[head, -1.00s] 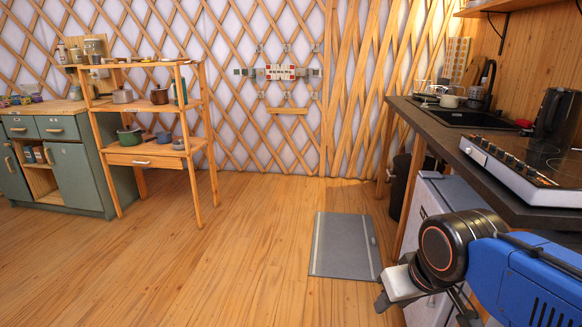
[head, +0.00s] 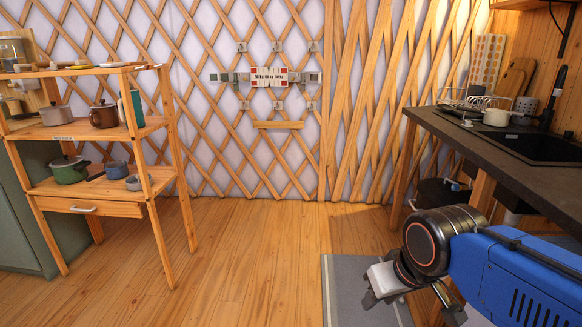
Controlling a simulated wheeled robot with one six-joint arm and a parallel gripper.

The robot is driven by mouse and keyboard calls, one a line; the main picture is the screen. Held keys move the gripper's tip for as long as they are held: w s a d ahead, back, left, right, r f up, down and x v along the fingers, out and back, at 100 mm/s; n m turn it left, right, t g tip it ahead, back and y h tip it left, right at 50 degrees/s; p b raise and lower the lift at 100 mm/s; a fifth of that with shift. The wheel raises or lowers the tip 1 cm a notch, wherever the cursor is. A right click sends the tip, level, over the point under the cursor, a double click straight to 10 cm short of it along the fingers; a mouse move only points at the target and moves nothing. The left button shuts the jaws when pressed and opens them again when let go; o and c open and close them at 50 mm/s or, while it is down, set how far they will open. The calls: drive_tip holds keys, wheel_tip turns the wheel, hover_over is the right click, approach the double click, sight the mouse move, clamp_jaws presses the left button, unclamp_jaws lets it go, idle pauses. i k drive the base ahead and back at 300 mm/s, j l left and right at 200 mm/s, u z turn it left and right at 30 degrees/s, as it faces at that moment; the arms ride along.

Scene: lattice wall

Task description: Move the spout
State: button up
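A black faucet (head: 553,97) stands behind the dark sink (head: 540,146) at the right edge of the head view, and its upper part looks like the spout. My gripper (head: 378,292) is at the lower right, low over the grey mat and well apart from the faucet. Its fingers point down and left, and I cannot tell whether they are open or shut. No object shows in it.
The dark counter (head: 470,140) runs along the right, with a dish rack (head: 470,102) and a white pot (head: 497,117). A grey mat (head: 345,290) lies on the floor. A wooden shelf (head: 85,190) stands left. The middle floor is clear up to the lattice wall (head: 225,150).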

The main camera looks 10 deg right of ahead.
sight(559, 82)
drive_tip(key=i+j+z, duration=0.15)
drive_tip(key=i+z, duration=0.35)
drive_tip(key=i+j+z, duration=0.35)
drive_tip(key=i+z, duration=0.15)
drive_tip(key=i+j+z, duration=0.5)
